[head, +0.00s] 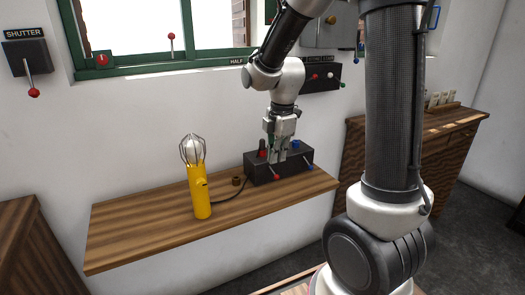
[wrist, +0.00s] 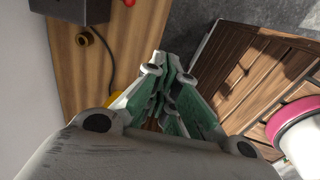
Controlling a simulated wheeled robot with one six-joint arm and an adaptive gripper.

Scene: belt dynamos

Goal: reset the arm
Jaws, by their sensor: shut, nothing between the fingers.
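My gripper (head: 277,158) hangs at the end of my arm in the head view, overlapping the black control box on the wall shelf. In the wrist view its green and grey fingers (wrist: 166,72) are together, with nothing between them. They point past the wooden shelf's edge there. The black box (head: 298,166) has a red-tipped and a blue-tipped lever at its front and red and blue knobs on top. A dark box corner (wrist: 72,8) shows at the top left of the wrist view. I cannot tell whether the gripper touches the box.
A yellow lamp (head: 200,190) with a wire cage stands on the wooden shelf (head: 130,235), cabled to the box. A small brown ring (head: 237,181) lies nearby. A shutter lever (head: 30,75) and a window are on the wall. A wooden cabinet (head: 430,150) stands at right.

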